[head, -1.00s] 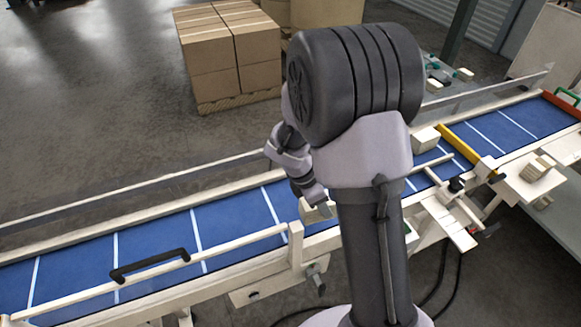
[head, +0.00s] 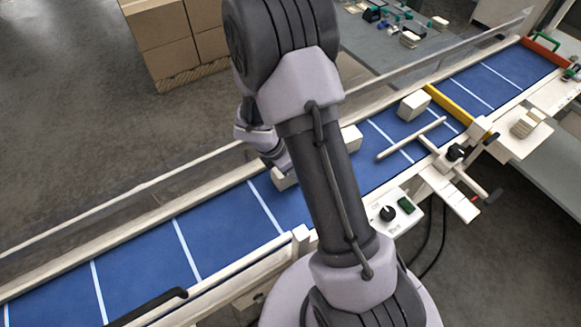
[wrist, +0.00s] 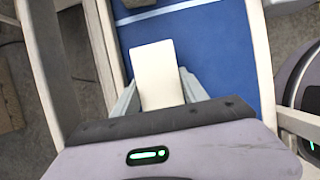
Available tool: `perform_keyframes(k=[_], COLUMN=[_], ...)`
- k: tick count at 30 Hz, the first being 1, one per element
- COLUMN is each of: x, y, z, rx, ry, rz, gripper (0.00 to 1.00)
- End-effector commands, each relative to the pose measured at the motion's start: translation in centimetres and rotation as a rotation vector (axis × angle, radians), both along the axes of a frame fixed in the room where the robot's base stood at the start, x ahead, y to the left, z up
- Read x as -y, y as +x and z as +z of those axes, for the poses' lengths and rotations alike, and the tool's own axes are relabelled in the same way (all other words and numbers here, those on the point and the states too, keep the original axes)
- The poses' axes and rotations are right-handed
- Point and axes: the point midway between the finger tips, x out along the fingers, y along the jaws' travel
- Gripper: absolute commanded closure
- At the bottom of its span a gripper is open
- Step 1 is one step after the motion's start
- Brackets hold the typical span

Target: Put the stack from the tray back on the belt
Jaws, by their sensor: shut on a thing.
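My gripper (wrist: 158,88) is shut on a pale cream stack (wrist: 154,65), with one finger on each side of it in the wrist view. In the head view the same stack (head: 285,181) shows low beside my arm, over the blue belt (head: 225,235), partly hidden by the arm. I cannot tell whether it touches the belt. Two more cream stacks sit on the belt farther right: one (head: 351,138) just right of my arm, one (head: 413,105) near the yellow bar. Another stack (head: 527,123) stands on a white side tray (head: 522,147) at the right.
A yellow bar (head: 460,110) crosses the belt, and a pale rod (head: 410,138) reaches over it. A red-orange bar (head: 546,51) is at the far end. A control box (head: 394,212) is on the near side. Boxes (head: 180,40) stand on a pallet behind. The belt at left is clear.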

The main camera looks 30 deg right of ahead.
Motion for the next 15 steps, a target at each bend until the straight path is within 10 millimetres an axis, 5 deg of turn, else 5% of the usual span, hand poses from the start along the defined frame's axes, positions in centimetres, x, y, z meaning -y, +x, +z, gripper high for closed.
perform_keyframes(k=[7,8,10,15], x=[0.0,0.01,0.01,0.0], y=[0.01,0.01,0.01,0.01], z=[-0.31,-0.2,-0.15,-0.14], rx=[0.0,0.0,0.0,0.0], ry=[0.0,0.0,0.0,0.0], rz=[0.0,0.0,0.0,0.0], gripper=[1.0,0.44,0.3,0.28])
